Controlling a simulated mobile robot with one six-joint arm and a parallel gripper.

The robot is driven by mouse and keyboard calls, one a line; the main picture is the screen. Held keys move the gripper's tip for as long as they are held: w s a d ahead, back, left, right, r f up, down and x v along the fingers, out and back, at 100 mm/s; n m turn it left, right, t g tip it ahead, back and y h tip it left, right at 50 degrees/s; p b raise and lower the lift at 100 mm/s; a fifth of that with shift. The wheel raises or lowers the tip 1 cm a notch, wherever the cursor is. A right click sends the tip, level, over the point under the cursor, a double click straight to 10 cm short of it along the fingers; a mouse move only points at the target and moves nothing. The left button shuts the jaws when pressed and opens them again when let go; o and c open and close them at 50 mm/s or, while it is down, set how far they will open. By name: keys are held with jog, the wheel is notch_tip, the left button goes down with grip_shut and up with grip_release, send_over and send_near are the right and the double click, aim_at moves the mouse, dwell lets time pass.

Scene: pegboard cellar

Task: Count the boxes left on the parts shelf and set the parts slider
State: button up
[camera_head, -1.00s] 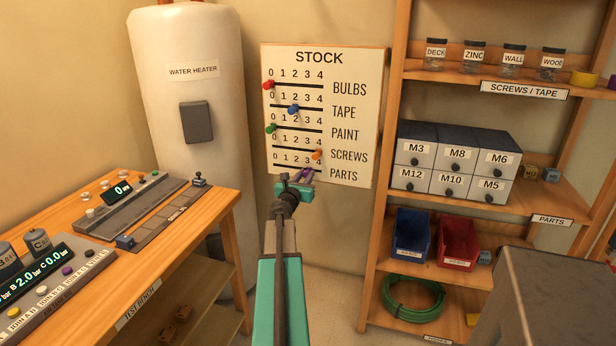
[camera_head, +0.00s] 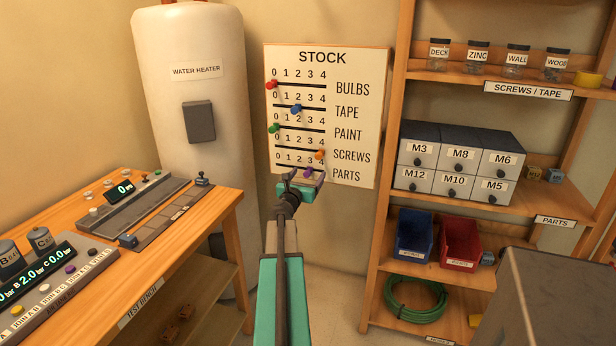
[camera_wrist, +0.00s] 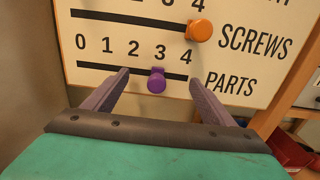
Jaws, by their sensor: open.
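The STOCK board (camera_head: 356,58) hangs on the wall with sliders for bulbs, tape, paint, screws and parts. The purple parts knob (camera_wrist: 156,80) sits at about 3 on its 0 to 4 track; it also shows in the head view (camera_head: 308,173). My gripper (camera_wrist: 158,76) is open, its fingers on either side of the purple knob, with gaps on both sides. The parts shelf (camera_head: 520,205) carries a grey drawer unit (camera_head: 470,150) and two small labelled boxes, one dark (camera_head: 534,173) and one bluish-grey (camera_head: 553,176). The drawer unit may hide more behind it.
The orange screws knob (camera_wrist: 199,31) is just above right of the purple knob, at 4. A water heater (camera_head: 188,120) stands left of the board. A workbench (camera_head: 200,225) is at left. Blue (camera_head: 413,235) and red (camera_head: 461,243) bins are on the lower shelf.

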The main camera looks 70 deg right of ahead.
jog(key=shift+a, duration=0.2)
dwell(0.3)
jog(key=a, duration=0.8)
jog(key=shift+s+a, duration=0.25)
jog(key=shift+a, duration=0.1)
dwell(0.7)
dwell(0.5)
